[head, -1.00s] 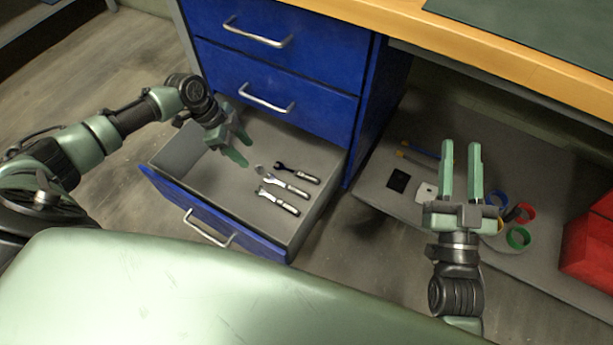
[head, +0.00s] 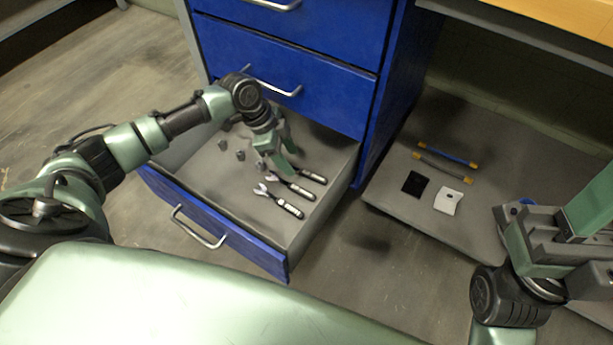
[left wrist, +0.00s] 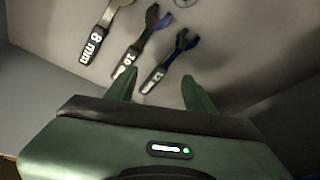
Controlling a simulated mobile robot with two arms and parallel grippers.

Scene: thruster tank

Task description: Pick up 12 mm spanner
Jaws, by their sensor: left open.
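Three spanners with dark handles and white labels lie in the open drawer (head: 225,205). The one at the back right, the 12 mm spanner (head: 313,176), is partly hidden by my left gripper in the head view. In the left wrist view, the 12 mm spanner (left wrist: 157,75) lies ahead of and between the fingertips; its label is only partly legible. The middle spanner (head: 298,190) and the 8 mm spanner (head: 289,206) lie beside it. My left gripper (head: 289,160) is open and empty above the spanners. My right gripper (head: 570,240) is cut off by the right edge.
Several small grey pieces (head: 240,155) lie farther left in the drawer. The drawer's front wall (head: 180,212) and sides surround the spanners. On the grey board (head: 400,208) at the right lie a black card (head: 415,184), a white card (head: 448,201) and two rods (head: 445,160).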

